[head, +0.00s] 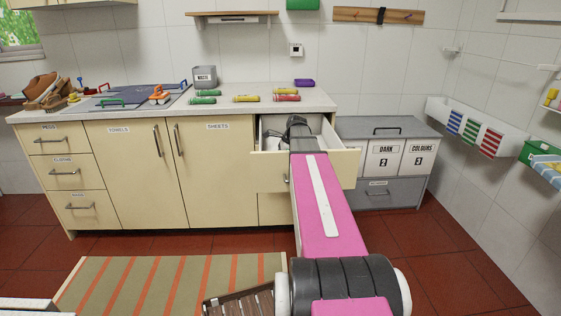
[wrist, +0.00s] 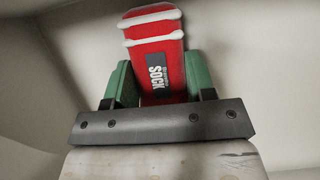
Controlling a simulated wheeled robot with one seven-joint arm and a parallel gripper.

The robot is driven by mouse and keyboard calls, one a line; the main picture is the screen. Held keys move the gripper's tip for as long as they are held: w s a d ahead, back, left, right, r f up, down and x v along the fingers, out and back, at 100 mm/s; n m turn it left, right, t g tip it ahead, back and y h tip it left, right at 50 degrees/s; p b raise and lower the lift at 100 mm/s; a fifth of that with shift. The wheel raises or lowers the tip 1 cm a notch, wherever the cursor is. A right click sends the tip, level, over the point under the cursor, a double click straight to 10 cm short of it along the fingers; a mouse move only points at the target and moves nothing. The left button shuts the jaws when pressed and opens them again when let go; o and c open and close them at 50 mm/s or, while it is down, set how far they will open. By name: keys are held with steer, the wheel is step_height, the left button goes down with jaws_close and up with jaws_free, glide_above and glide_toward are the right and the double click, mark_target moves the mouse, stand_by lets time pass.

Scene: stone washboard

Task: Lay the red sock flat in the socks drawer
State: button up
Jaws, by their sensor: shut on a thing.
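The red sock (wrist: 152,28), with white stripes and a dark SOCK label, is held between the two green fingers of my gripper (wrist: 160,82) in the wrist view. Pale surfaces, apparently the drawer's inside, surround it there. In the head view the open drawer (head: 346,168) is the top one at the right end of the cream cabinet. My dark gripper (head: 297,126) is over or inside this drawer, and my pink arm covers part of its front. The held sock is hidden in the head view. I cannot tell whether the sock touches the drawer floor.
Several green, yellow and red rolled items (head: 245,98) lie on the worktop (head: 318,100) behind the drawer. A waste bin (head: 205,76) stands there too. A grey unit (head: 395,128) with DARK and COLOURS bins is close on the drawer's right. A striped rug (head: 165,285) lies in front.

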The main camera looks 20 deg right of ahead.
steer(key=o, duration=0.9)
steer(key=shift+f, duration=0.1)
steer(key=v, duration=1.2)
